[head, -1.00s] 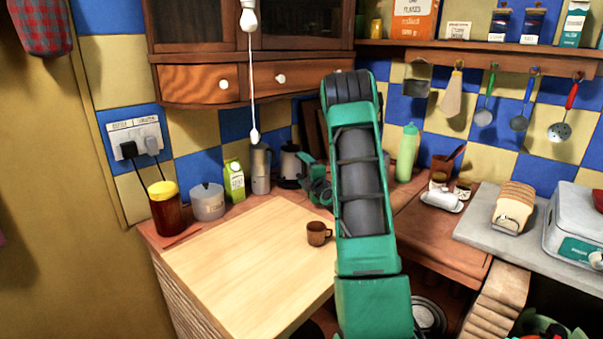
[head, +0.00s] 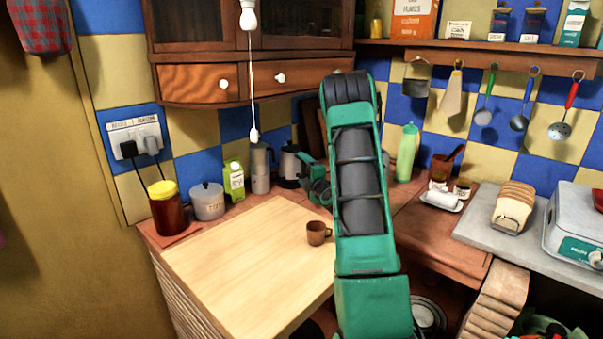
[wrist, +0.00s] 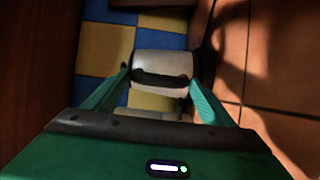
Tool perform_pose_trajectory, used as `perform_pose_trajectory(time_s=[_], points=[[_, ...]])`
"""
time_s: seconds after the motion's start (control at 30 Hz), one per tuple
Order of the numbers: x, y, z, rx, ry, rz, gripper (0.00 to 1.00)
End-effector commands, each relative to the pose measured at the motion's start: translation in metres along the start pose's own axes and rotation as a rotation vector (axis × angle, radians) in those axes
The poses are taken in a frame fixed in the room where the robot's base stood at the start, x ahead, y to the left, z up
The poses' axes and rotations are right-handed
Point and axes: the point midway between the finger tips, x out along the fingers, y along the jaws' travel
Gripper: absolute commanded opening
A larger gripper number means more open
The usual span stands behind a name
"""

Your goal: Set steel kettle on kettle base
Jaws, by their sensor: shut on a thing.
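The steel kettle (head: 290,161) is at the back of the counter near the corner, just left of my gripper (head: 314,184) in the head view. In the wrist view the pale steel kettle (wrist: 162,64), with a dark handle, shows between the green fingers of my gripper (wrist: 160,82). My gripper is shut on the kettle; the exact finger contact is hard to see. A dark part shows at the kettle's foot in the head view. I cannot tell whether it is the kettle base or whether the kettle rests on it.
A tall metal pot (head: 260,168) and a green carton (head: 233,180) stand left of the kettle. A brown mug (head: 318,233) is on the wooden board (head: 240,260), otherwise bare. A green bottle (head: 407,153) stands right of my arm.

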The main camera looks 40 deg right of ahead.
Motion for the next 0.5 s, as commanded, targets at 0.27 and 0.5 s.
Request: perform_pose_trajectory(time_s=[0.27,0.5], points=[[0.0006,-0.0029,0.0004,0.002,0.000,0.004,0.22],[0.0007,-0.0066,0.0005,0.001,0.000,0.003,0.22]])
